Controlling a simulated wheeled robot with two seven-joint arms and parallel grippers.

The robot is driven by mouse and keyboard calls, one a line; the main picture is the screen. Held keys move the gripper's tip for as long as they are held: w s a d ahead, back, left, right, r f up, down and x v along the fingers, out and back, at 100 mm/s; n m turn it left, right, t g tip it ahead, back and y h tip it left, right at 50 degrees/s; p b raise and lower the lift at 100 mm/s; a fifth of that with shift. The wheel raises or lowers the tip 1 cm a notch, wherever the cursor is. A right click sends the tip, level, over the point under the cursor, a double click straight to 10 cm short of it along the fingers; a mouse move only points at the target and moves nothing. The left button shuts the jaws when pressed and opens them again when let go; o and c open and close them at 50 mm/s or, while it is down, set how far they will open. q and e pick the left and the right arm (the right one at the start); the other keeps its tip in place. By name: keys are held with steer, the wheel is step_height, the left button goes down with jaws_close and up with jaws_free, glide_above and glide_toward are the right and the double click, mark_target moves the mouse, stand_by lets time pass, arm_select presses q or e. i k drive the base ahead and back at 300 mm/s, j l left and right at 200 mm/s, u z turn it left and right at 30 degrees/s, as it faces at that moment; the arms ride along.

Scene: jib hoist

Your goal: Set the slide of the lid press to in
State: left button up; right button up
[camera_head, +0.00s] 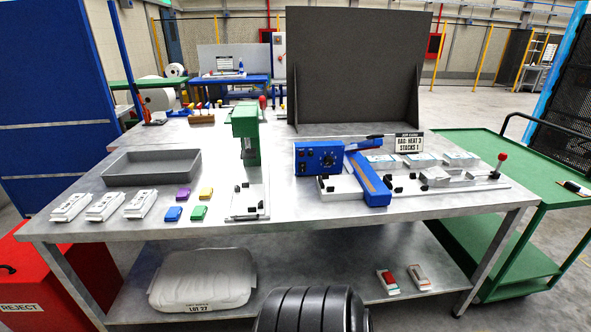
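The lid press is a green upright press (246,122) left of the table's middle, with a red-knobbed lever (263,103) at its right side. A light slide plate (248,203) with small black fittings extends from under the press toward the table's front edge. The fittings are too small to tell the slide's exact position. Neither of my grippers is in view.
A grey tray (152,168), white cases (104,206) and small coloured boxes (183,193) lie left of the press. A blue sealer (318,158) with a control dial stands to the right. A dark panel (357,65) rises behind.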

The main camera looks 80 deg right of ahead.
mark_target(249, 201)
steer(key=z, duration=2.15)
